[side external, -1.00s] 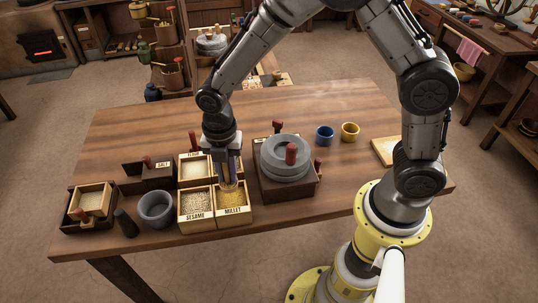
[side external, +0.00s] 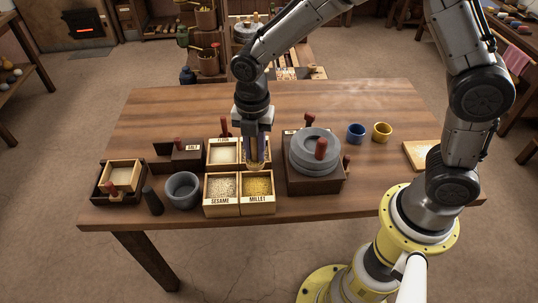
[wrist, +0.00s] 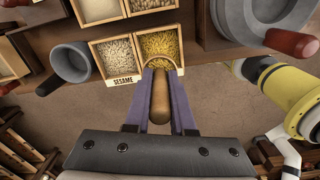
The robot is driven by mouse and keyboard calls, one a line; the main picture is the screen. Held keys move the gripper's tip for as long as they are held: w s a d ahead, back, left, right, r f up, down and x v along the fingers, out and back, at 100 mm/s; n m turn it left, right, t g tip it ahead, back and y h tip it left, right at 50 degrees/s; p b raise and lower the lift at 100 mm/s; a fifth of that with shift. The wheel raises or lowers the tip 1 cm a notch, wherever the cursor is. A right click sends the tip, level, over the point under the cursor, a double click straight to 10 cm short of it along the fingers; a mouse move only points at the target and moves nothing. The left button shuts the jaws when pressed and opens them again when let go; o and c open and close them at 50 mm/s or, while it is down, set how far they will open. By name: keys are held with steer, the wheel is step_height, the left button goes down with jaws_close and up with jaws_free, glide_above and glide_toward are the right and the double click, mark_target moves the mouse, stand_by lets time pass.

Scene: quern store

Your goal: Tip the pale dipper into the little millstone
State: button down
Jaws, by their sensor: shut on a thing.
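My gripper (side external: 257,152) is shut on the dipper's handle (wrist: 158,103), above the back edge of the millet bin (side external: 258,209). The handle lies between the two purple-grey fingers in the wrist view (wrist: 160,82). Only a pale curved rim of the dipper's cup shows past the fingertips, over the millet bin, and I cannot tell what is inside it. The little millstone (side external: 308,160), grey and round with a red-brown upright handle (side external: 321,149), sits on a dark wooden base to the right of the bins. It also shows in the wrist view (wrist: 262,14).
The sesame bin (side external: 221,209) adjoins the millet on its left, with the flour bin (side external: 222,145) behind. Blue (side external: 356,133) and yellow (side external: 382,132) cups stand right of the millstone.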

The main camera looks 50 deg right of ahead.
step_height(320, 180, up, 7)
steer(key=shift+r, duration=0.2)
steer(key=d, duration=0.1)
steer(key=m+t+y, duration=0.2)
steer(key=m+t, duration=0.4)
steer(key=m, duration=0.6)
glide_above(323, 133)
steer(key=a, duration=0.5)
steer(key=shift+s+d+f, duration=0.15)
steer(key=shift+f, duration=1.8)
steer(key=shift+s+d+f, duration=0.1)
steer(key=shift+s+f, duration=0.05)
steer(key=shift+f, duration=1.75)
steer(key=shift+s+d+f+t, duration=0.1)
steer(key=shift+s+f+t, duration=0.1)
steer(key=shift+t, duration=0.35)
steer(key=shift+s+f+t, duration=0.1)
steer(key=shift+s+t, duration=0.1)
steer(key=shift+t, duration=0.35)
steer(key=shift+s+f+t+y, duration=0.3)
steer(key=shift+s+t+y, duration=0.1)
steer(key=shift+t, duration=0.5)
steer(key=shift+t, duration=0.3)
